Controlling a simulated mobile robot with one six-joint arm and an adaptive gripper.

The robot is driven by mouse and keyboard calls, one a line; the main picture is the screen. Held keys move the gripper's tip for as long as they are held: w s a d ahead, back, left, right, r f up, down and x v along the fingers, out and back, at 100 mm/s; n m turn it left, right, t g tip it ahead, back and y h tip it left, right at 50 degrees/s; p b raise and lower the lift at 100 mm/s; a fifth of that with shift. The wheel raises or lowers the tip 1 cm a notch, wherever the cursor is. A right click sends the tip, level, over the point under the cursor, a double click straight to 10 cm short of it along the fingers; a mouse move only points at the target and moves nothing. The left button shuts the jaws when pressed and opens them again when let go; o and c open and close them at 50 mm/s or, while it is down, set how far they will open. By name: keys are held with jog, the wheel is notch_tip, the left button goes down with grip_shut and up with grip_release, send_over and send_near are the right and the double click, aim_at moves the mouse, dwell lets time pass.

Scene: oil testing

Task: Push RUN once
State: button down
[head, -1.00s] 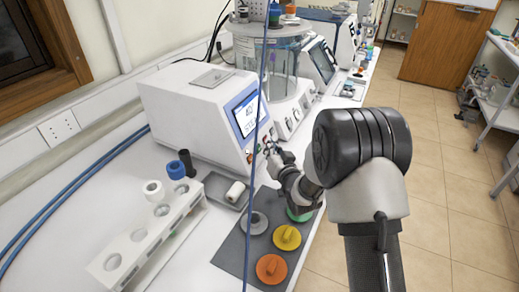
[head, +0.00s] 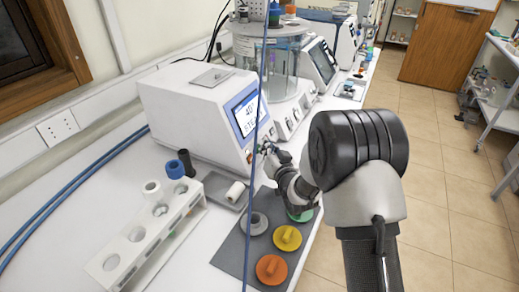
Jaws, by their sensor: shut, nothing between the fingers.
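A white instrument box (head: 185,112) with a lit blue-framed screen (head: 246,114) on its front stands on the bench. Small buttons sit below the screen, near a red one (head: 249,157); no RUN label is readable at this size. My gripper (head: 266,149) is shut and empty, at the lower right of the instrument's front panel. Its tips are close to the panel buttons and partly cover them. I cannot tell whether the tips touch a button.
A dark mat (head: 232,256) holds grey, orange (head: 272,269), yellow (head: 287,237) and green round-based pieces below my gripper. A white rack (head: 128,251) stands at the left. A glass-walled bath (head: 283,62) is behind. A blue cable (head: 252,205) hangs across the view.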

jog(key=shift+a+f, duration=0.1)
jog(key=shift+a, duration=0.15)
jog(key=shift+d, duration=0.1)
dwell(0.5)
jog(key=shift+s+d+r, duration=0.2)
jog(key=shift+d+r, duration=0.1)
jog(key=shift+d, duration=0.3)
jog(key=shift+s+d+r, duration=0.3)
jog(key=shift+d, duration=0.45)
jog(key=shift+s+d+r, duration=0.3)
jog(key=shift+d+r, duration=0.05)
jog(key=shift+d, duration=0.35)
jog(key=shift+s+d+r, duration=0.3)
jog(key=shift+d, duration=0.45)
